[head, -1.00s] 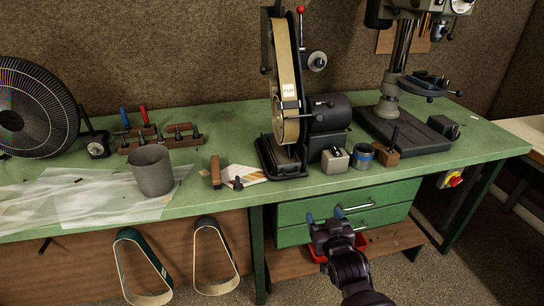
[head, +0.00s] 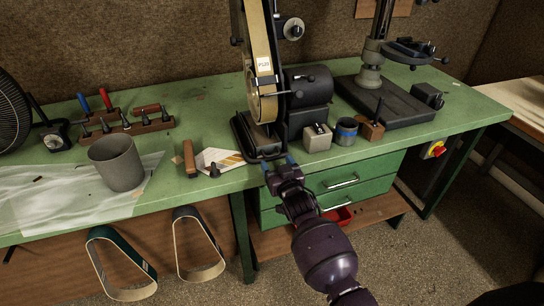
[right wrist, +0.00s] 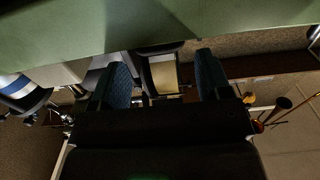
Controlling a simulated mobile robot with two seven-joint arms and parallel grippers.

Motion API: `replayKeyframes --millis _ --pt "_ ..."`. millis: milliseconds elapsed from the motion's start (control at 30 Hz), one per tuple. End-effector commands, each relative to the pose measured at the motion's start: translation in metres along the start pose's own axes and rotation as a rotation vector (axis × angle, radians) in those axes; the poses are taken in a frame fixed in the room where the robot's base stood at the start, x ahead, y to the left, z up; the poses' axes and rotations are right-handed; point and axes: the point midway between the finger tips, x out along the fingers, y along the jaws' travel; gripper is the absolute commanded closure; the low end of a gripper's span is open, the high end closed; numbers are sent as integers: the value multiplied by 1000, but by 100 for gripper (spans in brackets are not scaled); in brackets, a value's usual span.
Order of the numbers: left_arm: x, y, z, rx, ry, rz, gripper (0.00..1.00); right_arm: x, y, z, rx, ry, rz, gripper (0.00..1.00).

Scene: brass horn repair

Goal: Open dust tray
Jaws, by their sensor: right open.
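The belt grinder (head: 262,85) stands near the middle of the green bench. A black, tray-like part (head: 245,138) lies at its foot, close to the bench's front edge; I take it as the dust tray. My right gripper (head: 277,164) is open and empty, at the front edge just before the tray's front. In the right wrist view its two blue-padded fingers (right wrist: 162,82) are spread apart. Dark grinder parts and a pale beige patch (right wrist: 163,78) show between them. The gripper partly hides the tray's front. My left gripper is not in view.
Right of the grinder stand a small grey block (head: 318,138), a blue-banded cup (head: 346,131) and a wooden block (head: 371,130). A wooden bar (head: 189,158) and a pale plate (head: 222,158) lie left. Green drawers (head: 330,182) are below the bench top.

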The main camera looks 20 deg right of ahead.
Motion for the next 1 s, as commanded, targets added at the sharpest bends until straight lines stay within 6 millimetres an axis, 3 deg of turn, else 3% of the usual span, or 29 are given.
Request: replayKeyframes --millis 300,767,1000 --pt "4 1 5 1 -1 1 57 38 0 1 0 -1 -1 29" --pt "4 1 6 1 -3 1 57 46 0 0 0 0 0 29" --pt "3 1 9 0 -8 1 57 45 0 0 0 -1 0 64"
